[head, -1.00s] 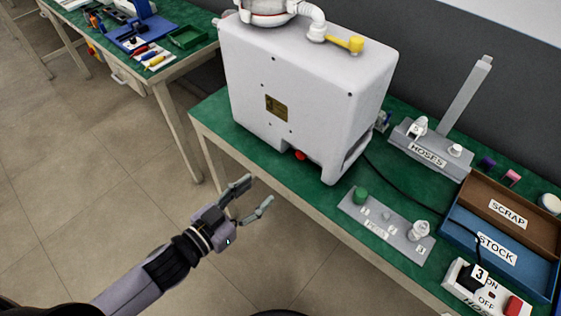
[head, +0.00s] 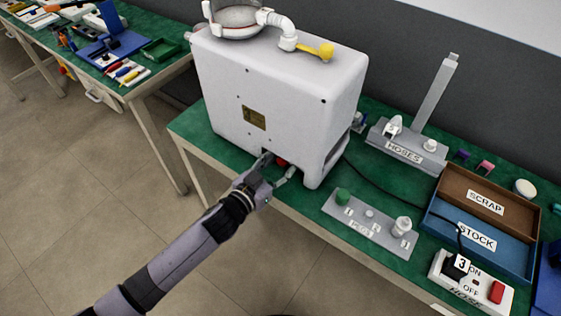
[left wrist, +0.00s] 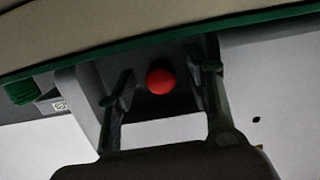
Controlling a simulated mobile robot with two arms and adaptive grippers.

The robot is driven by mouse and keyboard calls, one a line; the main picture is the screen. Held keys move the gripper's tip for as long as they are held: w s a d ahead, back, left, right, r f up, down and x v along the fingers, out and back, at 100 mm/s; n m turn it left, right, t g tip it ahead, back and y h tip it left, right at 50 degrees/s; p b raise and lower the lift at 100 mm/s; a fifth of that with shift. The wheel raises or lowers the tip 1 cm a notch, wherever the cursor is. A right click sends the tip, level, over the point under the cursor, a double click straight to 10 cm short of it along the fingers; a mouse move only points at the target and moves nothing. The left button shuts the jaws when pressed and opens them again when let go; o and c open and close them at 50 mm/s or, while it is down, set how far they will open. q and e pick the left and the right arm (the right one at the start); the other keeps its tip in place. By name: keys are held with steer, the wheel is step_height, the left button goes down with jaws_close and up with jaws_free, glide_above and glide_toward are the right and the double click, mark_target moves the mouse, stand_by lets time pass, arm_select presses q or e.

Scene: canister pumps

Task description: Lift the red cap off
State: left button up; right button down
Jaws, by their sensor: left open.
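The red cap (head: 282,162) sits low at the underside of the white pump housing (head: 285,85), partly hidden in the head view. In the left wrist view the red cap (left wrist: 160,81) shows as a round red disc between my fingers. My left gripper (head: 278,170) is open at the lower front of the housing. In the left wrist view its two fingers (left wrist: 165,85) stand on either side of the cap, with gaps at both sides. I cannot tell how far short of the cap the fingertips are. My right gripper is not in view.
A grey plate with small parts (head: 370,222) lies right of the housing. Behind it stands the HOSES stand (head: 408,155). The SCRAP (head: 487,203) and STOCK (head: 477,236) trays and a power strip (head: 470,282) are farther right. A black cable crosses the green bench (head: 190,125).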

arm_select(q)
steer(key=shift+w+d, duration=0.15)
steer(key=shift+w, duration=0.05)
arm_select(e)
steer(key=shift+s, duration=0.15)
arm_select(q)
steer(key=shift+c, duration=0.4)
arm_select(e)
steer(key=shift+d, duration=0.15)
arm_select(q)
steer(key=shift+c, duration=1.4)
jaws_close()
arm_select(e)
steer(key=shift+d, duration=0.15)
arm_select(q)
steer(key=shift+s+f, duration=0.1)
steer(key=shift+s, duration=0.1)
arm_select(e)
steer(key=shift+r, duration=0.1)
arm_select(q)
steer(key=shift+s+a+p, duration=0.3)
steer(key=shift+s+a, duration=0.1)
steer(key=shift+a, duration=0.05)
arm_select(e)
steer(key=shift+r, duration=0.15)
arm_select(q)
steer(key=shift+s, duration=0.1)
